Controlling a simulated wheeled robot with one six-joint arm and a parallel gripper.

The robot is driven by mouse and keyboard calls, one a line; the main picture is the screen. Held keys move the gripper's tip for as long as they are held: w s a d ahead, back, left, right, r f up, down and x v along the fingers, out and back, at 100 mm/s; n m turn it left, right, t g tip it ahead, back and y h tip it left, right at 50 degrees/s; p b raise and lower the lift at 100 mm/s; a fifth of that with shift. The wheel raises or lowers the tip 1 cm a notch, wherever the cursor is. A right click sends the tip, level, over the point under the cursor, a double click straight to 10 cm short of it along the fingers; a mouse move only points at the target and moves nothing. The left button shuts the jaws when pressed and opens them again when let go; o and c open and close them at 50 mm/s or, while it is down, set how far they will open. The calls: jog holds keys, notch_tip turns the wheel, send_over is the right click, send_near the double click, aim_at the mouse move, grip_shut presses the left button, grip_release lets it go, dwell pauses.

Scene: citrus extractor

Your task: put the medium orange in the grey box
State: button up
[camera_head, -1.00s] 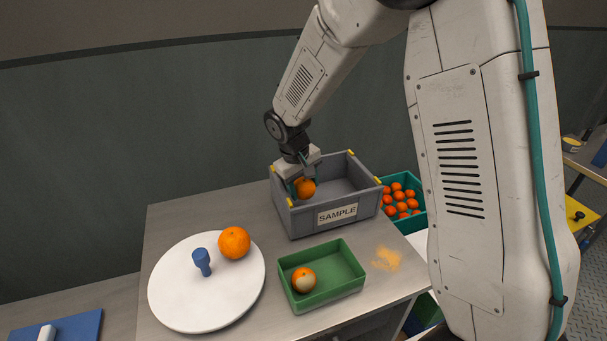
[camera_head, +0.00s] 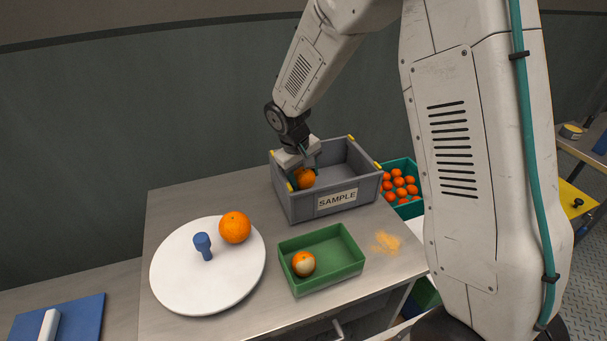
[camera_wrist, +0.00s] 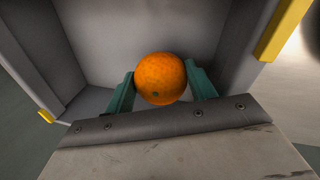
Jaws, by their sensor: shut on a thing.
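The medium orange (camera_head: 306,179) is between the fingers of my gripper (camera_head: 302,172) at the left end of the grey box (camera_head: 345,204), which is labelled SAMPLE. In the wrist view, my gripper (camera_wrist: 160,92) has its two teal fingers closed on either side of the orange (camera_wrist: 160,75). The grey box's inside walls (camera_wrist: 140,25) surround the orange in that view. The orange is within the box's opening. I cannot tell whether it touches the box floor.
A larger orange (camera_head: 235,227) and a blue peg (camera_head: 203,246) are on a white round plate (camera_head: 190,290). A green tray (camera_head: 335,275) holds a pale-patched orange (camera_head: 303,264). A teal crate (camera_head: 412,208) of small oranges stands right of the box. An orange smear (camera_head: 385,242) marks the table.

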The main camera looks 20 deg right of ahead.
jog(key=shift+f, duration=0.25)
jog(key=o, duration=1.1)
jog(key=shift+v, duration=3.85)
